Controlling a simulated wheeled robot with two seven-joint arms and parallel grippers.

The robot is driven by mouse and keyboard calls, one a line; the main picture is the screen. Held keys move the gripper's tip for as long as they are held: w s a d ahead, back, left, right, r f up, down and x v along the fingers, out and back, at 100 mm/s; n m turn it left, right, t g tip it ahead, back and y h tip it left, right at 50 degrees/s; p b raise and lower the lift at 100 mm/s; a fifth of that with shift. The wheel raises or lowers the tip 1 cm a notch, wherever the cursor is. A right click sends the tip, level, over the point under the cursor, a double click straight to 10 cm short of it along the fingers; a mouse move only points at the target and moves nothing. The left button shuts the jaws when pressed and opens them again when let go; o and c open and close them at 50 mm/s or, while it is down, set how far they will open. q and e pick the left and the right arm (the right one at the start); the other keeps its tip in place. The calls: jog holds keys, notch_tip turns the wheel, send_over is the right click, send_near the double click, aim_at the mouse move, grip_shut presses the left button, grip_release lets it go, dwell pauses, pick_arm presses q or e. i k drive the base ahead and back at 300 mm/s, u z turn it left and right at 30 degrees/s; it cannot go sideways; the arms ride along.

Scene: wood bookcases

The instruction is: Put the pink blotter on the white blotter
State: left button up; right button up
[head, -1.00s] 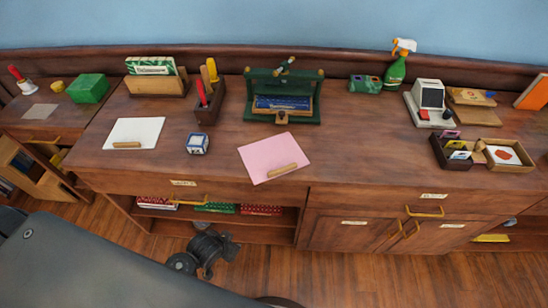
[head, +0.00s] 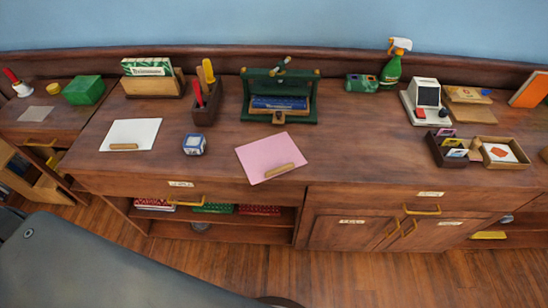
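The pink blotter (head: 265,154) lies flat on the wooden desk top near its front edge, left of the picture's middle in the head view. A light wooden bar handle (head: 279,170) lies along its front right part. The white blotter (head: 137,131) lies flat further left, with a similar wooden handle (head: 124,146) near its front edge. The two blotters are well apart, and the white one has nothing else on it. Neither of my grippers shows in the current view.
A blue-and-white cube (head: 194,144) stands between the blotters. Behind are a letter holder (head: 153,84), a pencil box (head: 208,105) and a green press (head: 280,107). Trays (head: 502,164) stand at the right. Bare desk lies right of the pink blotter.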

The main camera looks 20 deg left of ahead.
aim_at(132, 132)
jog(key=z, duration=2.85)
jog(key=k, duration=2.05)
jog(key=u, duration=0.3)
